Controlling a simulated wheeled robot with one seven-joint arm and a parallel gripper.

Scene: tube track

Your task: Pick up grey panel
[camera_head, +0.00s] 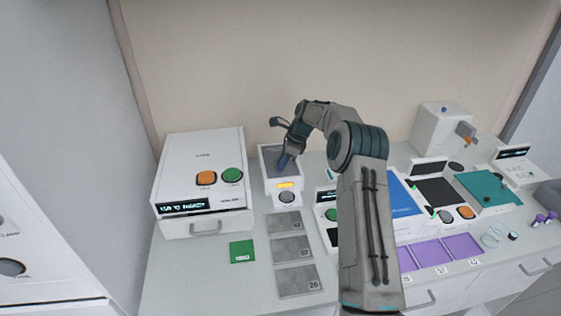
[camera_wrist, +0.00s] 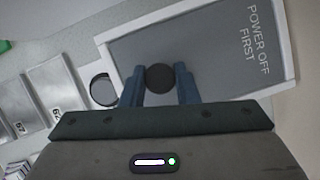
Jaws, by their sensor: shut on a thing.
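The grey panel (camera_head: 270,153) lies in the white frame on top of a small white device (camera_head: 283,189) on the counter. In the wrist view the grey panel (camera_wrist: 215,45) reads "POWER OFF FIRST" and has a dark round knob (camera_wrist: 160,78). My gripper (camera_head: 284,162) reaches down over the panel. In the wrist view my gripper (camera_wrist: 160,90) has its two blue fingers on either side of the knob, shut on it. The panel appears to sit within its white rim; I cannot tell whether it is lifted at all.
A white box with orange and green buttons (camera_head: 203,165) stands to the left. Grey numbered plates (camera_head: 292,249) and a green card (camera_head: 242,251) lie in front. A blue panel (camera_head: 402,198), purple trays (camera_head: 461,245) and a teal panel (camera_head: 486,187) are to the right.

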